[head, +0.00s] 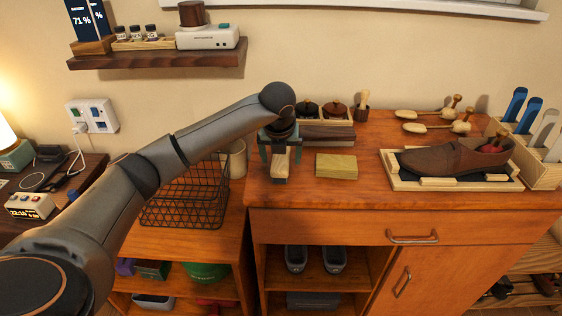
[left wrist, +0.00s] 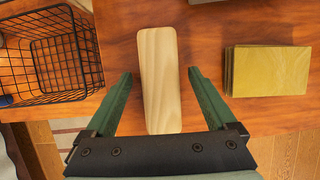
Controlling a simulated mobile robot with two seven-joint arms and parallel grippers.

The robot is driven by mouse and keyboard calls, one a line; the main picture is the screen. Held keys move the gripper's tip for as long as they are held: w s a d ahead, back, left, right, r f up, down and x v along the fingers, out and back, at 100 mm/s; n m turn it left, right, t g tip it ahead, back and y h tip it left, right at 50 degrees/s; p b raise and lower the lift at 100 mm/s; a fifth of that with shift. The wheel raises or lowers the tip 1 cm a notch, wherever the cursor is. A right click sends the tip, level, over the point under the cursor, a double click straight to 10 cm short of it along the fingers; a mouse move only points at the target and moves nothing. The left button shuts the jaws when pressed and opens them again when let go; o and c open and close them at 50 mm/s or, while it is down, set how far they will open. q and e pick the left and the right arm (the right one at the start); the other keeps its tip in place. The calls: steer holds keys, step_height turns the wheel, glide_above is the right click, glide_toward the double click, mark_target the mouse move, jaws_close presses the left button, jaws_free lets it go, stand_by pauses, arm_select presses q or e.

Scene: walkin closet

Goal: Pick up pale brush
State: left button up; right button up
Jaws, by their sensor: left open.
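The pale brush (left wrist: 160,80) shows from above in the left wrist view as a long, light wooden back with rounded corners. It lies on the wooden cabinet top, and in the head view it is a small pale block (head: 279,167) near the front left of that top. My left gripper (head: 280,153) points down over it. Its two green fingers are apart, one on each side of the brush, with a visible gap on both sides in the left wrist view (left wrist: 160,74). The brush's underside is hidden. My right gripper is not in view.
A yellow-green block stack (head: 336,166) lies right of the brush. A black wire basket (head: 187,197) stands left, lower down. A brown shoe (head: 455,158) sits in a tray (head: 405,184) at right.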

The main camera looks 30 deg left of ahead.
arm_select(q)
steer(key=shift+f, duration=0.25)
stand_by(0.5)
jaws_close()
stand_by(0.8)
